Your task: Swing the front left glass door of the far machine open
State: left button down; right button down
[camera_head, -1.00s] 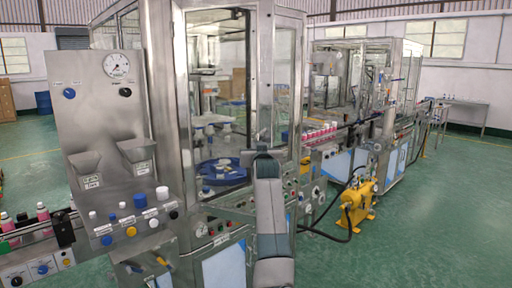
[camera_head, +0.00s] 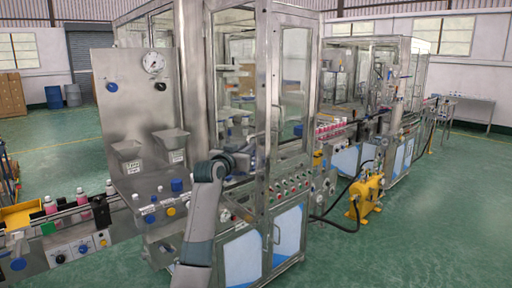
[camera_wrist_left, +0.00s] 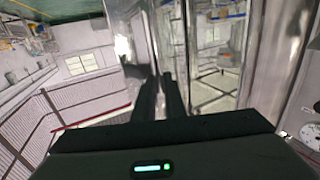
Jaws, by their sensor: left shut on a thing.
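The nearer glass-walled machine (camera_head: 264,100) stands mid-picture in the head view, with steel-framed glass panels above a control panel. Its front left glass panel (camera_head: 235,75) is at the left of the front, beside a steel post. My left gripper (camera_head: 254,142) is at the lower part of this glass front, partly hidden by my wrist. In the left wrist view its dark fingers (camera_wrist_left: 158,92) are close together against a shiny upright steel edge, with glass to the right. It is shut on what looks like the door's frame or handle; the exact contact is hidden. My right gripper is out of view.
A second glass machine (camera_head: 375,80) stands farther back right. A gauge panel (camera_head: 135,95) with two hoppers and a conveyor (camera_head: 75,215) are at the left. A yellow pump (camera_head: 368,195) with hoses is on the floor at the right. The green floor is clear around it.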

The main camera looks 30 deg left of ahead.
pick_arm(q)
jog(key=shift+s+a+r, duration=0.1)
jog(key=shift+s+a, duration=0.45)
jog(key=shift+s, duration=0.3)
jog(key=shift+s+a+r, duration=0.1)
jog(key=shift+s+a, duration=0.4)
jog(key=shift+s, duration=0.3)
jog(key=c, duration=1.8)
grip_release()
jog(key=shift+a+f, duration=0.1)
jog(key=shift+f, duration=0.05)
jog(key=s+d+b, duration=0.1)
jog(key=s+b, duration=0.1)
jog(key=s, duration=0.3)
jog(key=s+d+b, duration=0.1)
jog(key=s+b, duration=0.1)
jog(key=s, duration=0.4)
jog(key=s+d+b, duration=0.1)
jog(key=s+b, duration=0.1)
jog(key=s, duration=0.4)
jog(key=shift+f, duration=0.15)
